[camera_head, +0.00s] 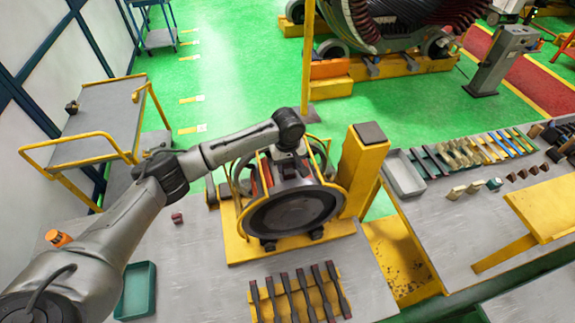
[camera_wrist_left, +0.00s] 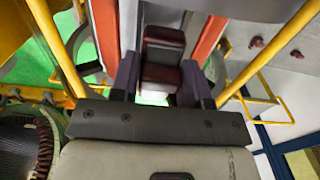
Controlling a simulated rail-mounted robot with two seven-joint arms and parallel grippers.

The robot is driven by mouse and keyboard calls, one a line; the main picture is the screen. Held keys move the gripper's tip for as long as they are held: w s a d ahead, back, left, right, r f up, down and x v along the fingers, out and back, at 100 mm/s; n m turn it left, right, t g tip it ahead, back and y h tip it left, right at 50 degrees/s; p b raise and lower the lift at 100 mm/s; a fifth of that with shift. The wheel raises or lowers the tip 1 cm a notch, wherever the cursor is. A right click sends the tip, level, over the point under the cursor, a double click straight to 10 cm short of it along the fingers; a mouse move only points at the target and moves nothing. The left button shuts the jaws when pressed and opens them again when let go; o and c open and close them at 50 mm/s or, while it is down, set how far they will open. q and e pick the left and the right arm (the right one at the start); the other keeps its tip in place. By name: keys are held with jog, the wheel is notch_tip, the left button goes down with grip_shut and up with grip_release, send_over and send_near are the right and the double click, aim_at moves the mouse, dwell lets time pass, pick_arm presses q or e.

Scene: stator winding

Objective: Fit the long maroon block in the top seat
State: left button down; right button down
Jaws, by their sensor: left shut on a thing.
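My left gripper (camera_head: 290,165) reaches in from the left to the top of the stator fixture (camera_head: 292,207), a dark round disc in a yellow frame. In the left wrist view, my left gripper (camera_wrist_left: 160,85) is shut on a maroon block (camera_wrist_left: 160,78) between its two dark fingers. A second maroon and grey piece (camera_wrist_left: 163,38) shows just beyond the held block; I cannot tell if they touch. In the head view the wrist and gripper cover the held block and the top seat. My right gripper is in neither view.
Yellow bars and orange side strips (camera_wrist_left: 208,40) stand close around the left gripper. A yellow rack (camera_head: 272,298) of dark bars with maroon ends lies in front. A small maroon piece (camera_head: 177,217) and a teal tray (camera_head: 136,288) are left on the table.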

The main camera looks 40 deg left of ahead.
aim_at(288, 167)
pick_arm(q)
jog(key=shift+f, duration=0.1)
jog(key=shift+f, duration=1.1)
jog(key=shift+f, duration=0.3)
dwell(0.4)
jog(key=c, duration=0.8)
grip_release()
jog(key=shift+w, duration=0.1)
jog(key=shift+o, duration=1.4)
jog(key=shift+f, duration=0.15)
